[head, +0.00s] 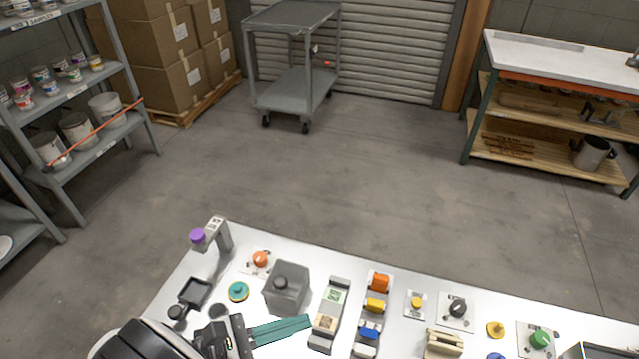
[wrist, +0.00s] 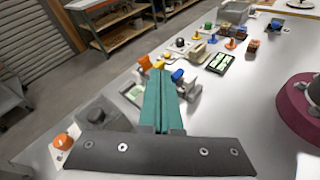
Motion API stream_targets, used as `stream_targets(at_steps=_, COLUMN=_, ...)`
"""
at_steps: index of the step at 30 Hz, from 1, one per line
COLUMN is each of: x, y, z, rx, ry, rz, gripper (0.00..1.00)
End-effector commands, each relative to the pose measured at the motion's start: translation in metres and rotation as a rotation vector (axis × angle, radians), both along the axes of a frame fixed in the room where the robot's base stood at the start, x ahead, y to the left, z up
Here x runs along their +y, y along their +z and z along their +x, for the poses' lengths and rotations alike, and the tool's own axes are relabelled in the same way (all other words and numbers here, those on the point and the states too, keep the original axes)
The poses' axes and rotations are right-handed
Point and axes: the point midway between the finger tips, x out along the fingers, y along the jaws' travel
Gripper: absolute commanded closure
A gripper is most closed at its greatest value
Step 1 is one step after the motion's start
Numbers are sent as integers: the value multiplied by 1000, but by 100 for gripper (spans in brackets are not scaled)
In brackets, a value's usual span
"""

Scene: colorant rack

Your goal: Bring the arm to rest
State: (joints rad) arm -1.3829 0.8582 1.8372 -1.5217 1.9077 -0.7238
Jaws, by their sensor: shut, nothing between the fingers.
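My gripper (head: 312,324) has teal fingers, which are pressed together with nothing between them. In the head view it reaches in over the white table (head: 257,238) from the lower left, its tips near a grey stand with a green label (head: 334,295). In the wrist view the shut fingers (wrist: 160,74) point away over the table, toward a rack with orange, yellow and blue pieces (wrist: 178,76). I cannot tell the exact height of the fingertips above the table.
A post with a purple knob (head: 198,236) rises at the table's left corner. The colorant rack (head: 376,306) is to the right. A dark red round object (wrist: 300,108) is at the right in the wrist view.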

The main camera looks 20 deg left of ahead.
Motion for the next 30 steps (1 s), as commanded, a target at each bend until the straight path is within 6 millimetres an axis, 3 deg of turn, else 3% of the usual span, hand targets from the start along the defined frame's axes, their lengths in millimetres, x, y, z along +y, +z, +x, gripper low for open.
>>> stream_targets(at_steps=1, x=-49, y=25, z=14, rx=8, ry=-249, rz=148, gripper=100)
stream_targets(at_steps=3, x=-118, y=49, z=8, rx=-14, ry=-629, rz=379, gripper=100)
stream_targets(at_steps=6, x=-183, y=69, z=-30, rx=-119, ry=-1163, rz=719, gripper=100)
stream_targets(at_steps=8, x=-201, y=76, z=-56, rx=-221, ry=-1457, rz=917, gripper=100)
stream_targets(at_steps=12, x=-205, y=82, z=-90, rx=-480, ry=-1968, rz=1288, gripper=100)
stream_targets(at_steps=15, x=-201, y=84, z=-96, rx=-611, ry=-2155, rz=1443, gripper=100)
stream_targets(at_steps=18, x=-198, y=85, z=-96, rx=-665, ry=-2228, rz=1505, gripper=100)
stream_targets(at_steps=30, x=-198, y=85, z=-96, rx=-667, ry=-2230, rz=1507, gripper=100)
